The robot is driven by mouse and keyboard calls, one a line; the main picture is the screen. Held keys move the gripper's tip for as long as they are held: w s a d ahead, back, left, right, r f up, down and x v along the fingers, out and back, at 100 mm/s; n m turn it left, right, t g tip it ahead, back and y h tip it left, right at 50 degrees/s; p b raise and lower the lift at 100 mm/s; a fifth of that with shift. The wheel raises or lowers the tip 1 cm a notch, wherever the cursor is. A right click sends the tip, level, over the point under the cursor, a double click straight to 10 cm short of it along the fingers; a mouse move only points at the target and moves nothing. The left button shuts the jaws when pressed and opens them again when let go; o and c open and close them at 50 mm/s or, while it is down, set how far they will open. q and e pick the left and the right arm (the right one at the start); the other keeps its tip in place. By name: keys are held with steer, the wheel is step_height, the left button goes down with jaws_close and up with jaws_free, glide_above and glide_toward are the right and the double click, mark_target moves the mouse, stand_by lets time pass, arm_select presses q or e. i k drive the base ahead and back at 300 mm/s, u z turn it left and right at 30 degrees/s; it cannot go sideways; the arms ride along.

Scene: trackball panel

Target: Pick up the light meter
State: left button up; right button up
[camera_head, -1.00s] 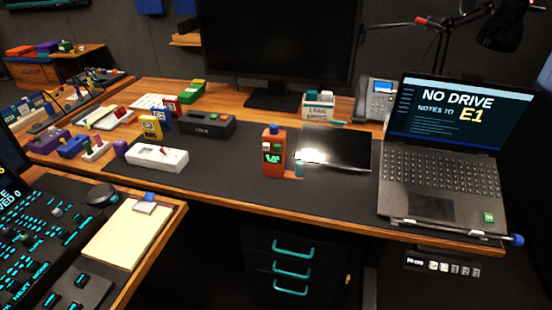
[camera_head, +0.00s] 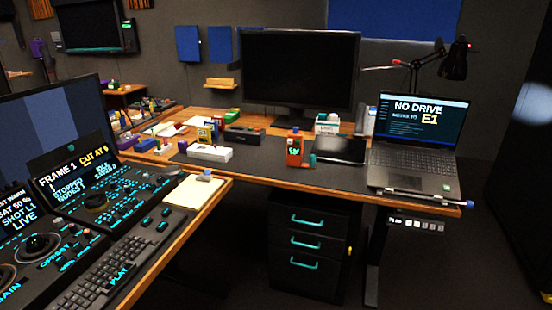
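No thing in view is clearly marked as the light meter. An upright orange handheld device (camera_head: 294,152) with a small green display stands on the dark desk mat (camera_head: 268,174), near the front of the desk. A smaller upright yellow device (camera_head: 204,134) stands further left among other small items. Either could be the light meter; I cannot tell which at this size. Neither of my grippers shows in the head view.
A black tablet (camera_head: 340,150) and an open laptop (camera_head: 415,152) stand right of the orange device. A white device (camera_head: 209,153) and a black box (camera_head: 243,135) are to its left. A console desk with a notepad (camera_head: 195,191) fills the left foreground. Drawers (camera_head: 308,240) stand below the desk.

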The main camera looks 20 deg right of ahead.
mark_target(294, 153)
steer(key=z, duration=0.65)
steer(key=i, duration=0.6)
steer(key=z, duration=0.6)
